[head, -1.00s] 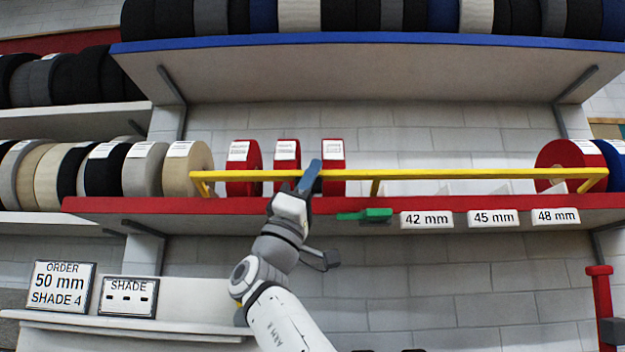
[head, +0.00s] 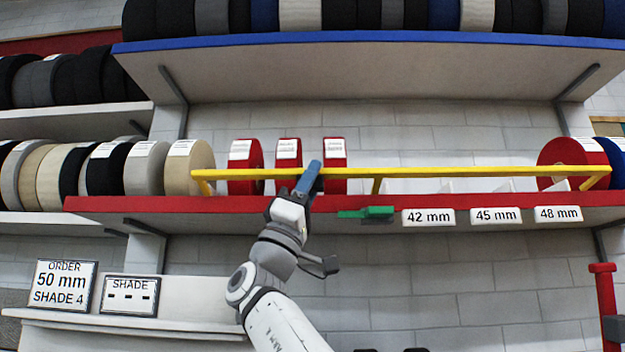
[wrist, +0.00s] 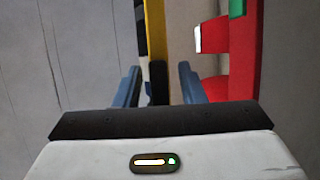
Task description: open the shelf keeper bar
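The yellow keeper bar (head: 450,172) runs across the front of the red-edged shelf (head: 300,204), in front of its rolls. A green piece (head: 372,212) is on the shelf edge, right of my gripper. My gripper (head: 309,178) is at the left part of the bar, its blue finger overlapping the bar in the head view. In the wrist view, the blue fingers (wrist: 158,86) are apart, with the yellow bar (wrist: 158,45) showing between them and a gap on each side. Contact with the bar cannot be seen.
Red rolls (head: 243,167) stand behind the bar near my gripper; another red roll (head: 560,160) is at its right end. A blue-edged shelf (head: 380,40) hangs above. Width labels (head: 428,217) are on the red edge. A red post (head: 604,300) stands at lower right.

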